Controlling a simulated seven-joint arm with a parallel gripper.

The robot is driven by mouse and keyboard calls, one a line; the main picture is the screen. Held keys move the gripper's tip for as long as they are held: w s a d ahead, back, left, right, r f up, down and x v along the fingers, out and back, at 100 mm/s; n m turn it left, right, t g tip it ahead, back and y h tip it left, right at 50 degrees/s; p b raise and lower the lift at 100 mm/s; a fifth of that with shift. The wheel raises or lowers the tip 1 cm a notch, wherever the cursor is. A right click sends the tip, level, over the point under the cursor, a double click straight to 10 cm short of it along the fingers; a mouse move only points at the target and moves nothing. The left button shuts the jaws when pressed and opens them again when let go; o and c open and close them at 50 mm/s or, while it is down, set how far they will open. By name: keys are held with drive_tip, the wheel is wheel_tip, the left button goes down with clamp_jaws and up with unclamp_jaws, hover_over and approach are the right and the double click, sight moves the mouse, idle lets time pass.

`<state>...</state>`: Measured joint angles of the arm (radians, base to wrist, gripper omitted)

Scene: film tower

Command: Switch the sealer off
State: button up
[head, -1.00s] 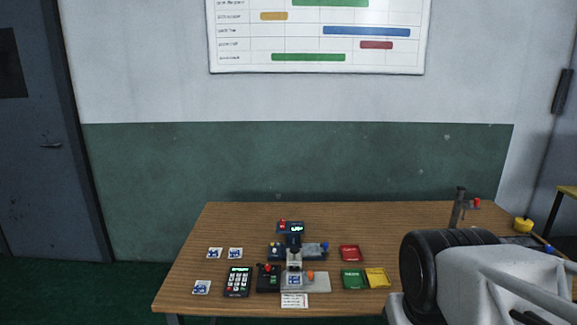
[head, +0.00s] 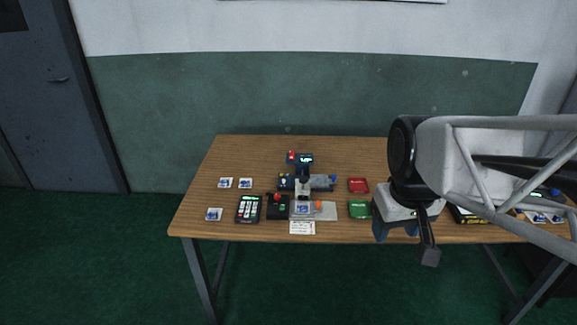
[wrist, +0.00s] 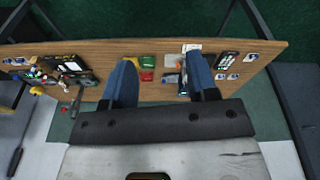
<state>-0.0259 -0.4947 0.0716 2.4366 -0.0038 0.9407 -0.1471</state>
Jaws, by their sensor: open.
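The sealer (head: 303,184) appears to be the small press in the middle of the wooden table, with a lit display (head: 305,159) at its top back. A black box with a red knob (head: 278,206) stands at its front left, and a small red part (head: 291,156) shows beside the display. I cannot tell which is the sealer's switch. A blue-and-white square lies under the press. My gripper (head: 396,230) is open and empty, in front of the table's right half. In the wrist view its blue fingers (wrist: 161,78) are apart, and the right finger partly hides the sealer.
A keypad (head: 248,208) and several picture squares (head: 214,214) lie left of the sealer. Red (head: 358,185) and green (head: 359,208) trays lie to its right. In the wrist view, a yellow tray (wrist: 147,61) shows between the fingers. Table space behind the trays is clear.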

drive_tip(key=w+a+n+g, duration=0.1)
drive_tip(key=w+a+n, duration=0.3)
drive_tip(key=w, duration=1)
drive_tip(key=n+g, duration=0.3)
drive_tip(key=n, duration=0.9)
hover_over(282, 207)
drive_tip(key=w, duration=0.1)
wheel_tip(282, 207, down, 25)
drive_tip(key=shift+w+f, duration=0.3)
drive_tip(key=shift+f, duration=0.1)
drive_tip(key=shift+f, duration=0.1)
drive_tip(key=shift+s+f, duration=0.2)
drive_tip(key=shift+f, duration=1.05)
drive_tip(key=shift+s+f, duration=0.15)
drive_tip(key=shift+f, duration=1.05)
drive_tip(key=shift+s+f, duration=0.2)
drive_tip(key=shift+f, duration=1.05)
